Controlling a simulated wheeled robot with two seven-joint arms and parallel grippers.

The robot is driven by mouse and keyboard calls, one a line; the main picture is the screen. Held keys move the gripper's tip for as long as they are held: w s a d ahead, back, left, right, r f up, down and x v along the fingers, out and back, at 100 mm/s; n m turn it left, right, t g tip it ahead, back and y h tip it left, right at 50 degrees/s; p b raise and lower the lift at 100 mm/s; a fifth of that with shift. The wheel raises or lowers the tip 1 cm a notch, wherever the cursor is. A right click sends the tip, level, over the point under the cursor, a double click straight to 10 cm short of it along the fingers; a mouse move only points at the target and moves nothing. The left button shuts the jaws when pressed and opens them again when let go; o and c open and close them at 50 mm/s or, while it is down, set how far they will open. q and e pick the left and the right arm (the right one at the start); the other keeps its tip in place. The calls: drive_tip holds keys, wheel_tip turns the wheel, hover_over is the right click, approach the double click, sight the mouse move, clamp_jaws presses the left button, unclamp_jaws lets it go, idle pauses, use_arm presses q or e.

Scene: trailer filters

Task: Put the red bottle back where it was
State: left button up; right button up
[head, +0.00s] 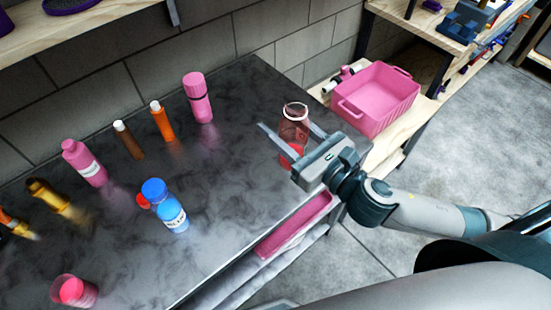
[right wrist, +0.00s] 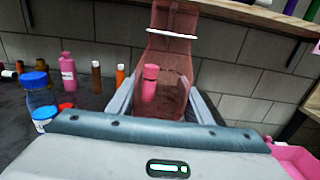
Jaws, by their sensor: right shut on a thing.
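The red bottle (head: 294,130) is see-through, with a pale ring around its neck, and stands roughly upright near the right end of the dark table. My right gripper (head: 289,126) is shut on it, one finger on each side. In the right wrist view the red bottle (right wrist: 170,65) rises between the fingers, and a pink bottle farther back shows through it. Its base is partly hidden by the gripper, so I cannot tell whether it touches the table. My left gripper is not in view.
The dark table (head: 225,150) holds a pink bottle (head: 197,97), an orange bottle (head: 162,122), a brown bottle (head: 127,140), a blue-capped bottle (head: 170,212) and several others at left. The table's middle is clear. A pink crate (head: 377,97) stands on a wooden shelf at right.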

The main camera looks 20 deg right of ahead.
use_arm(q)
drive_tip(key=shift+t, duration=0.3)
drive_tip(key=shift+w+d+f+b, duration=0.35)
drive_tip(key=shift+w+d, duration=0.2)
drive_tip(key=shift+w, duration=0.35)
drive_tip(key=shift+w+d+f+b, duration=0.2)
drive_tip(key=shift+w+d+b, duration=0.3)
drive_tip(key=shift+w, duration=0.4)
use_arm(e)
drive_tip(key=shift+w+d+f+n+g+y, duration=0.1)
drive_tip(key=shift+d+f+n+g+y, duration=0.25)
drive_tip(key=shift+f+n+g+y, duration=0.55)
drive_tip(key=shift+w+d+f+n+g+y, duration=0.15)
drive_tip(key=shift+d+f+n+g+y, duration=0.15)
drive_tip(key=shift+n+g+y, duration=0.75)
drive_tip(key=shift+w+d+f+n+g+y, duration=0.1)
drive_tip(key=shift+d+f+n+g+y, duration=0.4)
drive_tip(key=shift+y, duration=0.85)
drive_tip(key=shift+f, duration=0.15)
drive_tip(key=shift+a, duration=0.1)
